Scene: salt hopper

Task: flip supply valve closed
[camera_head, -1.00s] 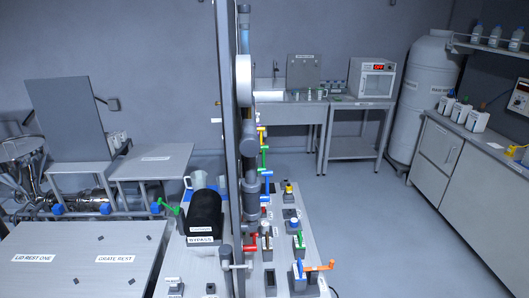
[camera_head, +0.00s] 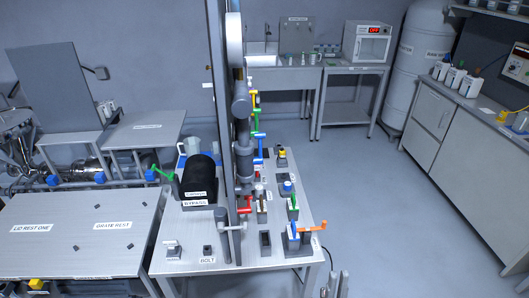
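Several small valves with coloured levers stand along the pipe and bench: a green lever (camera_head: 255,136), a blue lever (camera_head: 262,164), a red lever (camera_head: 246,207) and an orange lever (camera_head: 313,227) at the front right. I cannot tell from the labels which one is the supply valve. My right gripper (camera_head: 338,284) shows only at the bottom edge, right of the bench's front corner. Its two grey fingertips point up with a small gap, empty and apart from every valve. My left gripper is not in view.
A tall dark upright panel (camera_head: 219,110) and grey pipe rise from the bench (camera_head: 180,262). A black cylinder (camera_head: 200,176) lies left of the panel. A cabinet (camera_head: 462,160) stands at the right. The floor (camera_head: 390,235) between is clear.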

